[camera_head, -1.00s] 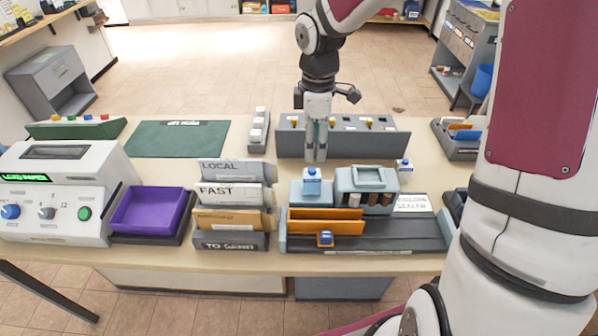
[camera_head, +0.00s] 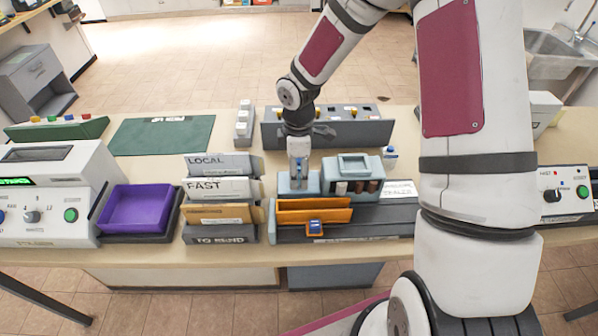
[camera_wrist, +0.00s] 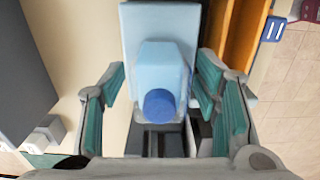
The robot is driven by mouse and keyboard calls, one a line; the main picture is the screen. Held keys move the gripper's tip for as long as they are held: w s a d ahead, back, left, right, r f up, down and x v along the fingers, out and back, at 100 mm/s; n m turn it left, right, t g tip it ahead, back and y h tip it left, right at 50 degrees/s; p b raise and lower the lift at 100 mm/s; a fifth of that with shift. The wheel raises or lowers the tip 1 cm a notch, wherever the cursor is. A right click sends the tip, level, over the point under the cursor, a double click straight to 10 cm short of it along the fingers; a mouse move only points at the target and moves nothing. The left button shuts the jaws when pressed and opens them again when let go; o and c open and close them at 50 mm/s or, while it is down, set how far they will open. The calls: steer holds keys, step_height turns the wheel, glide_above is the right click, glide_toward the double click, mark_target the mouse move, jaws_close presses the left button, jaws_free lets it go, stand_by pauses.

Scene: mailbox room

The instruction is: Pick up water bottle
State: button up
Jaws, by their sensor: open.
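A second small bottle with a blue cap (camera_head: 390,157) stands farther right, behind the pale blue-grey machine.
The blue-grey machine (camera_head: 353,170) is close on the right. A grey panel (camera_head: 345,132) stands behind, and labelled letter racks (camera_head: 219,187) stand left. A purple tray (camera_head: 135,208) lies farther left.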

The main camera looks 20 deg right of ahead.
steer(key=shift+f, duration=0.65)
steer(key=c, duration=1.3)
steer(key=shift+r, duration=0.15)
